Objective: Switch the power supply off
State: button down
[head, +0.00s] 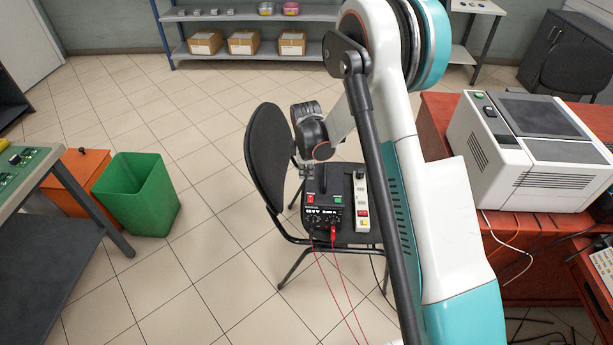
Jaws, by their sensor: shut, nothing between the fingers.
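The power supply (327,216) is a black box on the seat of a black chair. Its front has a small display, knobs, a red switch and a green button, and red leads plug into its lower edge. My gripper (306,178) is shut and empty, at the box's rear left corner near the red switch. I cannot tell whether the fingertips touch the box. My arm crosses the right half of the view and hides part of the chair.
The chair backrest (268,157) rises close to the left of my gripper. A green bin (137,193) stands at left, and a red bench (520,252) at right carries a white machine (525,150). The tiled floor between is open.

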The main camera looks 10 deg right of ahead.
aim_at(306, 200)
jog(key=f+b, duration=0.1)
jog(key=f, duration=0.2)
jog(key=w+f+b, duration=0.1)
jog(key=f+b, duration=0.1)
jog(key=f, duration=0.2)
jog(key=f+b, duration=0.1)
jog(key=f, duration=0.3)
jog(key=shift+w+d+f, duration=0.1)
jog(key=shift+w+d, duration=0.05)
jog(key=shift+d, duration=0.05)
jog(key=shift+f+b, duration=0.15)
jog(key=shift+b, duration=0.15)
jog(key=shift+w+f, duration=0.15)
jog(key=shift+f, duration=0.15)
jog(key=shift+s+a, duration=0.2)
jog(key=shift+s, duration=0.55)
jog(key=shift+r, duration=0.15)
